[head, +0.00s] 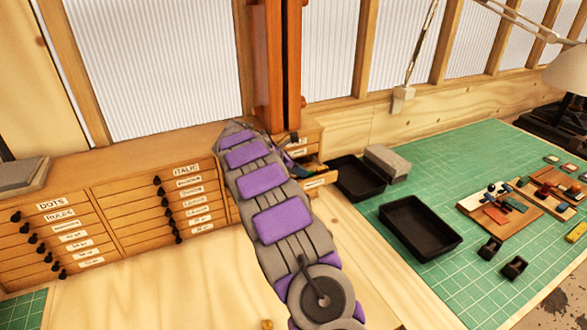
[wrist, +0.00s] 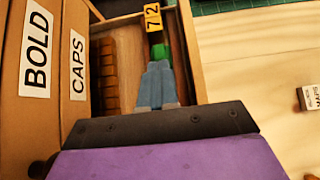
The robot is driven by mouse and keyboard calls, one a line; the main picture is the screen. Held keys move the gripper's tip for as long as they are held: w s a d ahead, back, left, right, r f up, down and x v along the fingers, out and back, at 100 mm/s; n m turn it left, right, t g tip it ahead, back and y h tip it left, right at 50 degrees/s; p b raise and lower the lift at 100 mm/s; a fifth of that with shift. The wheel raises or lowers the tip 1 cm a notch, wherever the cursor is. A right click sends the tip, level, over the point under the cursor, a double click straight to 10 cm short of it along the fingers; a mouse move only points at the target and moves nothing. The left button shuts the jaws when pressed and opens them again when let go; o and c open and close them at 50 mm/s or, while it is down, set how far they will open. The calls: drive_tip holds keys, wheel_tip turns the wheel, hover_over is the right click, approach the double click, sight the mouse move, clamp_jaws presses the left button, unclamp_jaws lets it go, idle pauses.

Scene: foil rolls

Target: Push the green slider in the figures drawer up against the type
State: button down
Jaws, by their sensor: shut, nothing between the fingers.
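The green slider (wrist: 160,52) sits in a narrow dark channel of the open figures drawer (wrist: 188,52) in the wrist view. Yellow type (wrist: 152,17) with the figures 7 and 2 stands beyond it, with a short dark stretch between type and slider. My gripper (wrist: 158,68) is shut and empty, its blue-grey fingertips just behind the slider. I cannot tell whether they touch it. In the head view the open drawer (head: 315,182) sticks out at the right end of the cabinet, and my arm hides much of it.
Brown blocks (wrist: 108,75) lie in the drawer left of my fingers. Black trays (head: 420,226) and a grey block (head: 387,163) lie on the green mat (head: 440,165) at right. Bare bench lies in front.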

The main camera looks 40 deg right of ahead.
drive_tip(key=shift+s+d, duration=0.2)
drive_tip(key=shift+d, duration=0.35)
drive_tip(key=shift+w+a+p, duration=0.1)
drive_tip(key=shift+a+p, duration=0.4)
drive_tip(key=shift+a, duration=0.1)
drive_tip(key=a, duration=0.1)
drive_tip(key=a+p, duration=0.1)
drive_tip(key=a, duration=0.1)
drive_tip(key=shift+w+r, duration=0.15)
drive_tip(key=shift+w, duration=0.25)
drive_tip(key=p+v, duration=0.1)
drive_tip(key=v, duration=0.9)
drive_tip(key=s+a+r+m+y, duration=0.1)
drive_tip(key=s+a+r+m, duration=0.15)
drive_tip(key=s, duration=0.45)
drive_tip(key=s+a+f+m+y+b, duration=0.1)
drive_tip(key=s+a+m, duration=0.3)
drive_tip(key=s+a, duration=0.4)
drive_tip(key=s+a+f+m+y+b, duration=0.2)
drive_tip(key=s+a+f+m+y, duration=0.2)
drive_tip(key=s+a, duration=0.5)
drive_tip(key=s+a+f+m+y+b, duration=0.1)
drive_tip(key=s+a+m, duration=0.4)
drive_tip(key=s, duration=1.5)
drive_tip(key=a+f+y, duration=0.1)
drive_tip(key=a+y, duration=0.1)
drive_tip(key=a, duration=0.1)
drive_tip(key=shift+a+f+t+b, duration=0.2)
drive_tip(key=shift+a+t+b, duration=0.1)
drive_tip(key=shift+b, duration=0.1)
